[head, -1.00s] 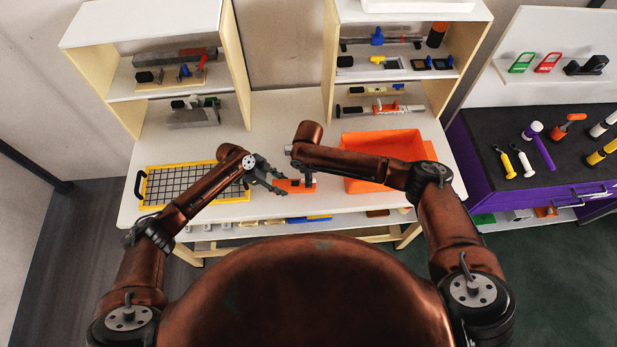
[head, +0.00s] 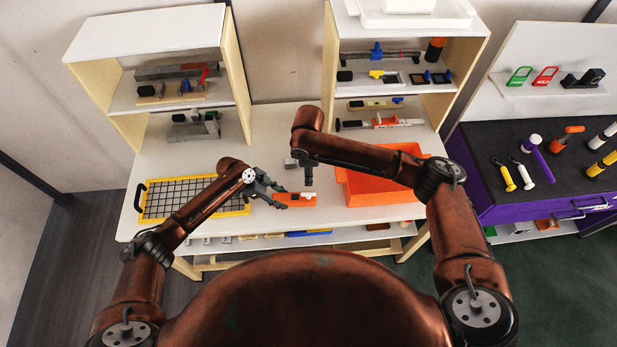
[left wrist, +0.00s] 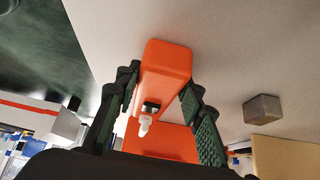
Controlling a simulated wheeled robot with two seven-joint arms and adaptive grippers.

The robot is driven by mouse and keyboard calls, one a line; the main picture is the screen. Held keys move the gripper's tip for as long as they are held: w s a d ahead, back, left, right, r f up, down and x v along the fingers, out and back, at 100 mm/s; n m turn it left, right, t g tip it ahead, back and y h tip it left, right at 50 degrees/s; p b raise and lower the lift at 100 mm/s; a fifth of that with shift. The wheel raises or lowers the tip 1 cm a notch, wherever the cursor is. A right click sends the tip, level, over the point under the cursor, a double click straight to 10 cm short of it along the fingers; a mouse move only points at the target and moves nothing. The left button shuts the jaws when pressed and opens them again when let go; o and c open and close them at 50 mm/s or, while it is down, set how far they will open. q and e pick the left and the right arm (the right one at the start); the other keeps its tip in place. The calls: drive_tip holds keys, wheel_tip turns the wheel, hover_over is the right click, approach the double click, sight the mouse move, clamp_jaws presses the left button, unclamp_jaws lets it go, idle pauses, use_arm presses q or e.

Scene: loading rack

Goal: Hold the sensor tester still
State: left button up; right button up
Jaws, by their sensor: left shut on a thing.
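The sensor tester (head: 298,199), an orange body with a small white part, is at the front of the white worktop in the head view. My left gripper (head: 279,197) is shut on its left end. In the left wrist view the orange tester (left wrist: 168,58) lies between the two dark fingers, with a white knob (left wrist: 144,126) on it. My right gripper (head: 307,178) points down just behind the tester, apart from it in the picture. Its fingertips are too small to tell whether they are open.
An orange bin (head: 375,191) stands right of the tester. A yellow-framed grid tray (head: 190,197) lies to the left. A small grey block (head: 290,163) sits behind the tester, near my right gripper. Shelves with tools stand at the back. The worktop's middle rear is clear.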

use_arm(q)
drive_tip(key=o, duration=1.5)
